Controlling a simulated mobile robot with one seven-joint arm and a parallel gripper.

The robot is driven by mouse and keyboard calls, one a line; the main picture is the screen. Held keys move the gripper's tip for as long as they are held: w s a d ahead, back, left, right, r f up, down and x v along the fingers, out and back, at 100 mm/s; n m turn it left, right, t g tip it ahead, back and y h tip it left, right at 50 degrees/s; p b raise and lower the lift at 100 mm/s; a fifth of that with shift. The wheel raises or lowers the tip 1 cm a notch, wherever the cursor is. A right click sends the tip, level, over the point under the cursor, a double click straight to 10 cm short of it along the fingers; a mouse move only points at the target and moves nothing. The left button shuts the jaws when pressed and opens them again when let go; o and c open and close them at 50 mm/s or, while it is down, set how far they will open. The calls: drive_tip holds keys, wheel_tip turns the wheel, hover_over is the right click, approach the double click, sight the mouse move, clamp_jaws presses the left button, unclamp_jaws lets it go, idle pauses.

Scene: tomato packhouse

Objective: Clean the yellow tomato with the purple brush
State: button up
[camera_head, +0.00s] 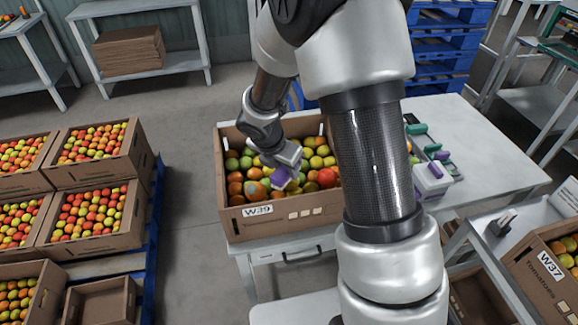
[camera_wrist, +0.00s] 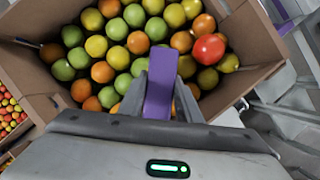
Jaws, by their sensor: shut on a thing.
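My gripper (camera_head: 287,160) is shut on a purple brush (camera_head: 280,181) over the open cardboard crate (camera_head: 285,229) marked W39. In the wrist view the purple brush (camera_wrist: 160,84) stands between the fingers of my gripper (camera_wrist: 160,92), above the tomatoes. Its far end hides part of the pile, and I cannot tell whether it touches a tomato. The crate holds green, orange and yellow tomatoes and a red one (camera_wrist: 208,49). Several are yellow, such as a yellow tomato (camera_wrist: 96,46) left of the brush; which one is meant is unclear.
The crate stands on a light table (camera_head: 473,130). Right of my arm are a white box with a purple top (camera_head: 431,180) and green-handled tools (camera_head: 416,129). Crates of tomatoes (camera_head: 90,218) stand on a blue pallet at left. Another crate, W37 (camera_head: 540,275), is at lower right.

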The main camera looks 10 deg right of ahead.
drive_tip(key=shift+s+a, duration=0.25)
drive_tip(key=shift+a, duration=0.05)
drive_tip(key=shift+w+d, duration=0.1)
drive_tip(key=shift+d, duration=0.05)
drive_tip(key=shift+w+d+p, duration=1.05)
drive_tip(key=shift+w+d, duration=0.4)
drive_tip(key=shift+w, duration=0.05)
wheel_tip(320, 180, up, 6)
drive_tip(key=p, duration=0.6)
idle(0.3)
